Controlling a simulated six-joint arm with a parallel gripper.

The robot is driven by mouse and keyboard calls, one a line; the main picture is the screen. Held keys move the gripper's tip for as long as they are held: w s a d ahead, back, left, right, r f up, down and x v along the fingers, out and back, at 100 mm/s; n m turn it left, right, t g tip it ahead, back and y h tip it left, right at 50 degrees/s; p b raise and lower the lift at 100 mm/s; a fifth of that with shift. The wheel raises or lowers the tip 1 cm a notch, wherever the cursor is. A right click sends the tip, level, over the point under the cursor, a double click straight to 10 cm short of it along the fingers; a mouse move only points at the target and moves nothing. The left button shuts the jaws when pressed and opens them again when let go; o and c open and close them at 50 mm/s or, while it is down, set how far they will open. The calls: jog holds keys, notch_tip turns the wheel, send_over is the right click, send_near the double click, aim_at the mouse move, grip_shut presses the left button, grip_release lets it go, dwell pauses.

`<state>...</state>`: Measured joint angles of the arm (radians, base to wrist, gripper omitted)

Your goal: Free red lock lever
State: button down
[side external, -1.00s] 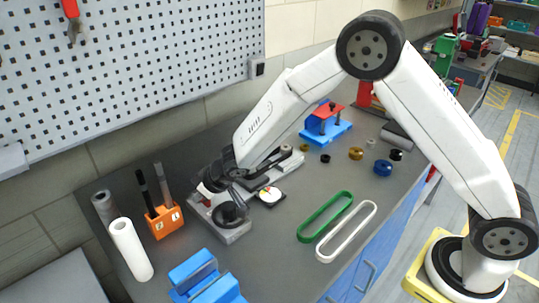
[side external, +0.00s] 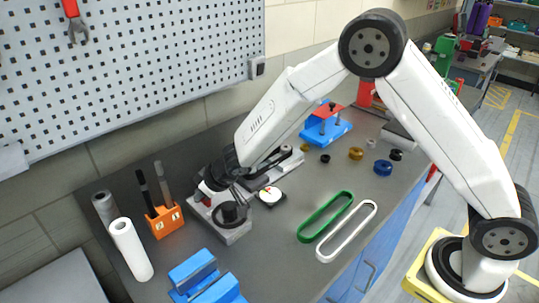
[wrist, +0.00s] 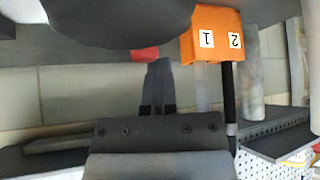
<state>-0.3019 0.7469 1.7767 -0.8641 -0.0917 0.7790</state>
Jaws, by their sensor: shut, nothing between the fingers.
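The red lock lever (wrist: 145,54) shows as a short red piece at the top of the wrist view, under a large dark blurred shape. My gripper (wrist: 158,64) is shut and empty, its fingertips just below the red piece in that picture; I cannot tell if they touch it. In the side view a small red bit (side external: 197,197) shows at the left of the grey fixture (side external: 233,236), which carries a black round part (side external: 232,212). My wrist hangs over this fixture and hides part of it.
Blue blocks (side external: 205,283) lie in front. A round white dial (side external: 270,195) sits to the right, then green (side external: 325,216) and white (side external: 346,232) loops.

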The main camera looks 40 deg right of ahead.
jog(key=shift+s+d+f, duration=0.1)
jog(key=shift+s+d, duration=0.05)
jog(key=shift+d, duration=0.2)
jog(key=shift+s+d+r, duration=0.1)
jog(key=shift+d+r, duration=0.3)
jog(key=shift+r, duration=0.3)
jog(key=shift+d+r, duration=0.35)
jog(key=shift+r, duration=0.3)
jog(key=d+r, duration=0.3)
jog(key=r, duration=0.2)
jog(key=shift+s+d, duration=0.35)
jog(key=shift+d, duration=0.05)
jog(key=shift+r, duration=0.1)
jog(key=s+d+m+h, duration=0.3)
jog(key=s+d+h, duration=0.1)
jog(key=s+d, duration=0.7)
jog(key=s+d+f+m+g, duration=0.1)
jog(key=s+g, duration=0.3)
jog(key=s, duration=0.9)
jog(key=shift+s+f+m+g+y, duration=0.3)
jog(key=shift+s+y, duration=0.05)
jog(key=shift+y, duration=0.05)
